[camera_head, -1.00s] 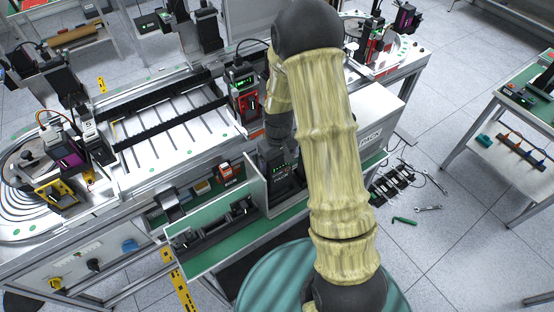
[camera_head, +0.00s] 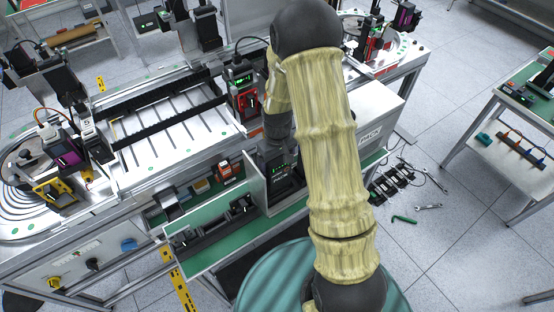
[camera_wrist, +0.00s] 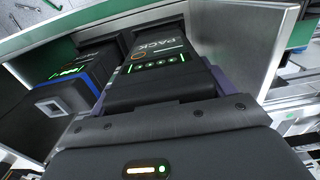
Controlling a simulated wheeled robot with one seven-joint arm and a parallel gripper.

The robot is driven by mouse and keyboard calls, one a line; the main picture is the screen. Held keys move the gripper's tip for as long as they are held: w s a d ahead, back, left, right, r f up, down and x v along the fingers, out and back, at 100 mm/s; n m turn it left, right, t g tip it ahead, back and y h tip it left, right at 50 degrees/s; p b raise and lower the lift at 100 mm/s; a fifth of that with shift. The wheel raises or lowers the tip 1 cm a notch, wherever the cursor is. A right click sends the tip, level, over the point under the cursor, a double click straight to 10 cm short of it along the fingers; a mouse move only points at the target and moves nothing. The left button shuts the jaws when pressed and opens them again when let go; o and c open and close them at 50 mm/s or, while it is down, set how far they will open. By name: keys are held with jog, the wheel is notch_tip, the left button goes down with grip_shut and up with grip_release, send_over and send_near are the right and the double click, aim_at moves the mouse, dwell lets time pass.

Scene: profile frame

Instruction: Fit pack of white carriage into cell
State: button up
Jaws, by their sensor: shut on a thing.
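In the wrist view a black pack (camera_wrist: 158,70), lettered PACK with a row of small lights, sits between the jaws of my gripper (camera_wrist: 165,88). My gripper is shut on it. The far end of the pack reaches into a dark bay beside a pale upright panel (camera_wrist: 240,38); how deep it sits is hidden. A second dark pack (camera_wrist: 85,68) with green lights and a blue edge stands left of it. In the head view my arm hides most of the gripper; dark housing (camera_head: 284,180) shows just left of the arm. I cannot tell which carriage is the white one.
A green-topped shelf (camera_head: 205,238) with black fixtures lies at front left, beside an upright panel. The conveyor bed (camera_head: 175,125) is behind it. Tools (camera_head: 404,219) lie on the floor at right.

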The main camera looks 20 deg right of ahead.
jog(key=shift+f+b, duration=1.35)
jog(key=shift+f, duration=0.5)
dwell(0.6)
jog(key=shift+w+r+p, duration=0.1)
jog(key=shift+r+p, duration=0.25)
jog(key=shift+r, duration=0.05)
dwell(3.2)
